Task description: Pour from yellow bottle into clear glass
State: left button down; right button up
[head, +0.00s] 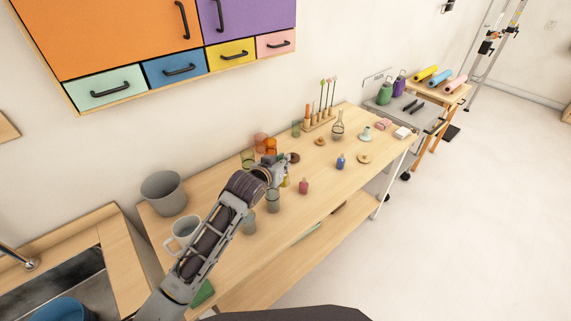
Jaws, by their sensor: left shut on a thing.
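My left gripper (283,165) reaches over the wooden shelf table from the left and is shut on the yellow bottle (285,182). Only a small yellow part of the bottle shows below the fingers; the rest is hidden by the gripper. A clear greyish glass (272,203) stands on the table just below the gripper in the picture, apart from the bottle. A second greyish glass (249,223) stands to its left, close to my forearm. I cannot tell for sure which of the two is the task's glass. My right gripper is out of view.
A red bottle (304,186) and a blue bottle (340,161) stand to the right. Orange glasses (268,146) and a green glass (248,158) stand behind the gripper. A white mug (184,233) and grey pot (165,193) are at left. The table's front edge (290,238) is mostly clear.

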pick_arm(q)
jog(key=a+f+n+h+b, duration=0.1)
jog(key=n+b, duration=0.1)
jog(key=n, duration=0.1)
jog(key=w+a+f+n+h+b, duration=0.1)
jog(key=n+h+b, duration=0.1)
jog(key=a+f+n+h+b, duration=0.1)
jog(key=n+h+b, duration=0.1)
jog(key=n, duration=0.1)
jog(key=shift+w+a+f+n+g, duration=0.25)
jog(key=shift+w+f+n+g, duration=0.05)
jog(key=shift+w+g, duration=0.1)
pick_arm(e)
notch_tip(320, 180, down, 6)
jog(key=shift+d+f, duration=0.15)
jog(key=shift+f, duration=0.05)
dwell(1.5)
pick_arm(q)
jog(key=shift+f+h+b, duration=0.15)
jog(key=shift+h+b, duration=0.25)
jog(key=shift+b, duration=0.05)
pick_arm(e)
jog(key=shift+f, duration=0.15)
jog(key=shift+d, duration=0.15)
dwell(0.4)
